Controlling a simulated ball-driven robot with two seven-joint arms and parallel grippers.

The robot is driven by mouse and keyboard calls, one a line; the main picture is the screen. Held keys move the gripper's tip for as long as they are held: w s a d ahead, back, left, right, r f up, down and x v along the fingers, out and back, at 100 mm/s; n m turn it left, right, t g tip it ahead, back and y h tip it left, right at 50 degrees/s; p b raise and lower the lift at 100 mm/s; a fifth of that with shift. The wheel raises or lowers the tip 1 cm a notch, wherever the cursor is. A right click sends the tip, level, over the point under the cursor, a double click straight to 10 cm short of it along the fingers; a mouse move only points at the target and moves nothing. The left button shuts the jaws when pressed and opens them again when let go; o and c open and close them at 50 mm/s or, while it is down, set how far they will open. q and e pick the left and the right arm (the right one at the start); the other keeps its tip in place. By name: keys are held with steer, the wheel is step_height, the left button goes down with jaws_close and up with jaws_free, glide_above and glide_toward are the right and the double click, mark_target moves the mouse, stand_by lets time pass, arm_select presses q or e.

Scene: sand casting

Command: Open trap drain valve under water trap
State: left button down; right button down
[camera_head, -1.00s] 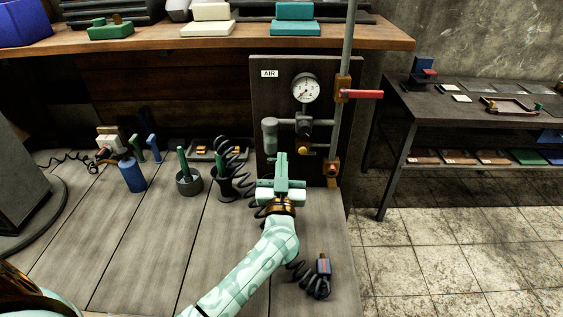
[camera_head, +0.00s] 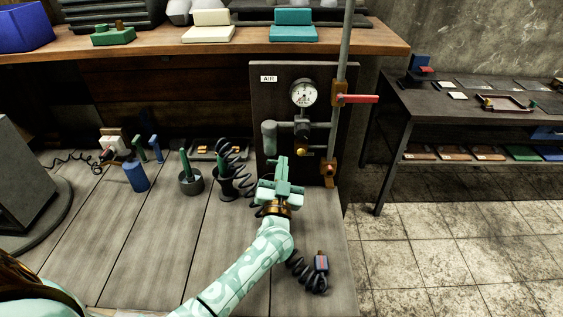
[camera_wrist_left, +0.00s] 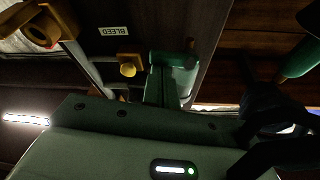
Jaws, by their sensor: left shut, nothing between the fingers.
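The water trap (camera_head: 269,137) is a grey-green cylinder on the left of the dark air panel (camera_head: 262,90). The drain valve under it cannot be made out; my gripper stands in front of that area. My left gripper (camera_head: 281,162) is shut and empty, pointing at the panel just below and slightly right of the trap. In the left wrist view its fingers (camera_wrist_left: 172,82) point toward the panel. Contact with any part cannot be told. My right gripper is not in view.
A gauge (camera_head: 304,93), a red lever (camera_head: 361,99) and a lower orange valve (camera_head: 329,170) are on the panel's right. A black coiled hose (camera_head: 236,165) runs left of my gripper. A blue cylinder (camera_head: 135,177) and green-handled pot (camera_head: 191,181) stand on the bench.

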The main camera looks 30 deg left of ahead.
arm_select(q)
steer(key=f+m+h+p, duration=0.1)
steer(key=m+p, duration=0.2)
steer(key=m, duration=0.2)
steer(key=f+m+g+h+p, duration=0.1)
steer(key=m+h+p, duration=0.1)
steer(key=m, duration=0.3)
steer(key=a+f+m+g+h+p, duration=0.1)
steer(key=m+h+p, duration=0.1)
steer(key=m+p, duration=0.2)
steer(key=shift+s+f+m, duration=0.2)
steer(key=shift+m, duration=0.7)
steer(key=shift+w+r, duration=0.1)
